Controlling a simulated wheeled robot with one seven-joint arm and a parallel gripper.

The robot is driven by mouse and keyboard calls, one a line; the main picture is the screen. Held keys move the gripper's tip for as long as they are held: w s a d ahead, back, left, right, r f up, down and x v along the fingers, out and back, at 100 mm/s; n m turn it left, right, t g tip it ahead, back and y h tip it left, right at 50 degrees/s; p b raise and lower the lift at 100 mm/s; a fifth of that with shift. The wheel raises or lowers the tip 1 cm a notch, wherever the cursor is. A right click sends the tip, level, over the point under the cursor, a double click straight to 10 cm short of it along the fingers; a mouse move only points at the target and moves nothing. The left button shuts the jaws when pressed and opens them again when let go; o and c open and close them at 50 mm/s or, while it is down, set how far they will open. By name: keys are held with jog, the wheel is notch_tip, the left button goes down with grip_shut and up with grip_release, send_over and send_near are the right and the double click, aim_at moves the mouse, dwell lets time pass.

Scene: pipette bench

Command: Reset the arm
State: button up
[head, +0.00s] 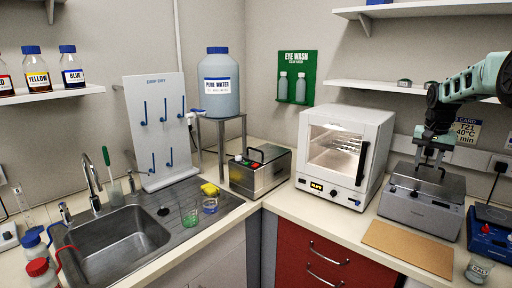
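My arm reaches in from the right edge in the head view, pale green with black joints. My gripper (431,158) points down over the grey lidded box (423,200) on the right counter. The gripper's fingers are at the black handle on the lid. At this size I cannot tell whether they are shut on the handle or only around it. The lid looks closed.
A white oven (343,155) stands left of the grey box, close to my arm. A brown board (408,248) lies in front of the box. A blue device (490,232) and a small glass beaker (478,268) stand at the right. A shelf (400,91) runs behind my arm.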

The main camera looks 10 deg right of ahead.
jog(key=s+a+n+y+b, duration=0.15)
jog(key=a+n, duration=0.35)
jog(key=a, duration=1.8)
jog(key=s+a+f+n+b, duration=0.15)
jog(key=s+a, duration=0.25)
jog(key=a, duration=0.4)
jog(key=s+a+n, duration=0.3)
jog(key=s+a, duration=0.1)
jog(key=a, duration=0.4)
jog(key=s+a+f+n+b, duration=0.1)
jog(key=s+a+f+n, duration=0.1)
jog(key=s+a, duration=0.4)
jog(key=s+a+f+n+b, duration=0.15)
jog(key=s+a, duration=0.25)
jog(key=s, duration=0.5)
jog(key=s+a+f+n+g, duration=0.1)
jog(key=s+f+n, duration=0.3)
jog(key=s, duration=1)
jog(key=shift+s+f, duration=0.15)
jog(key=shift+s, duration=0.2)
